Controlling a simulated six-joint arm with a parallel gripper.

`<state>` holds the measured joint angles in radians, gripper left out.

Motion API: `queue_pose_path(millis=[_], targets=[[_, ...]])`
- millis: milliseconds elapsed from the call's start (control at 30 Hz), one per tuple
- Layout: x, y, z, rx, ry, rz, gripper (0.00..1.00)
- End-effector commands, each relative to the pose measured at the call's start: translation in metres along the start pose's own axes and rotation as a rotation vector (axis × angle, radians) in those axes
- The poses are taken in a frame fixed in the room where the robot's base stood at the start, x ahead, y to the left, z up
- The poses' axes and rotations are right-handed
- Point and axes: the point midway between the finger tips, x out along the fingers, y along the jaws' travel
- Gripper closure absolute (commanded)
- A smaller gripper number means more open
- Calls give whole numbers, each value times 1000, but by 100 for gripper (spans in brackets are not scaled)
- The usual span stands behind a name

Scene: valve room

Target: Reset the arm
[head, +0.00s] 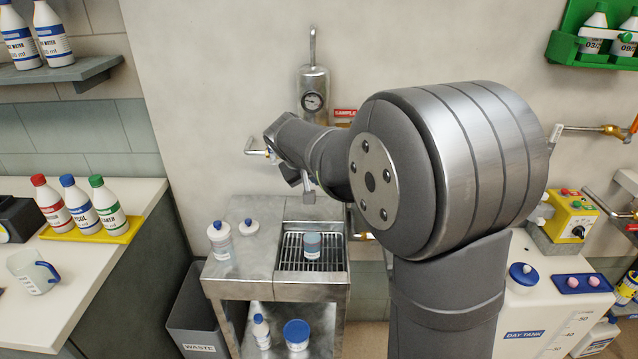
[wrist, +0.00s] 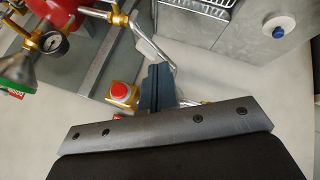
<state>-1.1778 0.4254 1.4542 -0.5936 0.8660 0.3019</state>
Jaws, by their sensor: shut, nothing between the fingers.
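My gripper (head: 308,190) hangs in front of the wall, above the back edge of the metal stand, with my arm reaching in from the right. In the wrist view my gripper's dark fingers (wrist: 157,85) are together with nothing between them. My arm hides part of the wall and pipes behind it in the head view.
A day tank (head: 545,325) and yellow box (head: 568,217) are at right.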

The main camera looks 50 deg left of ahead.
Motion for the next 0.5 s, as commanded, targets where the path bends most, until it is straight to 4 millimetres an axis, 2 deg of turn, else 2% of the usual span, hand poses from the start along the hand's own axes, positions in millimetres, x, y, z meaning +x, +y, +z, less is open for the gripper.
queue_pose_path(millis=[167,500], targets=[[-11,1,1,1,-1,-1,100],[-12,1,2,1,-1,-1,100]])
